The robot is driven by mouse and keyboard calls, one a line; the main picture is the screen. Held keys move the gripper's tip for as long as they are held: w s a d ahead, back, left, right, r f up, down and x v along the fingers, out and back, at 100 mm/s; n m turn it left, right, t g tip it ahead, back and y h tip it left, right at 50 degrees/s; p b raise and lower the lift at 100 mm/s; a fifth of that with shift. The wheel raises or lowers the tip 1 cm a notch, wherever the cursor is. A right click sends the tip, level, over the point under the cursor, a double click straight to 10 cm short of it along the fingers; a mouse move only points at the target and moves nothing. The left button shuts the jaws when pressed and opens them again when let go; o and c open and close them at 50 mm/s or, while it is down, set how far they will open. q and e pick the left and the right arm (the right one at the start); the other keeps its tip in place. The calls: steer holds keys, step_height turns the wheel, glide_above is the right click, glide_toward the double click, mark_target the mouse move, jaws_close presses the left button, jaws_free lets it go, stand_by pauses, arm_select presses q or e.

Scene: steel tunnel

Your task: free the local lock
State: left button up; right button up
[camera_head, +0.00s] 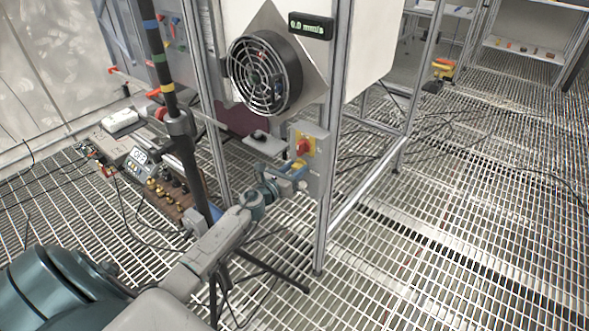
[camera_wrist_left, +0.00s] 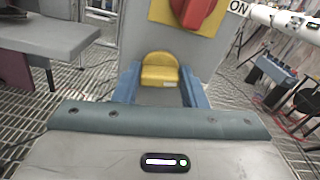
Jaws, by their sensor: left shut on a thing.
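A yellow lock (camera_head: 298,166) sits on the front of a grey switch box (camera_head: 318,160), just below a red rotary knob (camera_head: 303,147) on a yellow plate. In the left wrist view the yellow lock (camera_wrist_left: 161,72) lies between the two blue fingers of my left gripper (camera_wrist_left: 160,88), which is shut on it. The red knob (camera_wrist_left: 193,10) is above it, partly cut off by the top edge, with an "ON" label at its right. In the head view my left gripper (camera_head: 283,176) reaches the box from the lower left. My right gripper does not show.
A metal frame post (camera_head: 329,200) stands right beside the box. A round fan (camera_head: 264,75) and a display (camera_head: 311,25) are above. A dark stand pole (camera_head: 180,140) rises close to my left arm. A small grey shelf (camera_head: 265,145) juts out left. Open grating lies to the right.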

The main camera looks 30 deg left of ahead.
arm_select(q)
steer(key=n, duration=0.2)
steer(key=shift+n+p, duration=0.3)
steer(key=shift+n, duration=0.5)
steer(key=n+p, duration=0.1)
steer(key=n, duration=0.2)
steer(key=shift+a+n, duration=0.1)
steer(key=shift+n, duration=0.2)
steer(key=n+p, duration=0.2)
steer(key=n, duration=0.4)
steer(key=shift+n, duration=0.4)
steer(key=shift+f+n+p, duration=0.15)
steer(key=shift+n+p, duration=0.5)
steer(key=shift+n, duration=0.35)
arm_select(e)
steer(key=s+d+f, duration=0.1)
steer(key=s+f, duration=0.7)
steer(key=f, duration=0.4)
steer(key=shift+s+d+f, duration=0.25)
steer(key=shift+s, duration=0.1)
arm_select(q)
steer(key=o, duration=1)
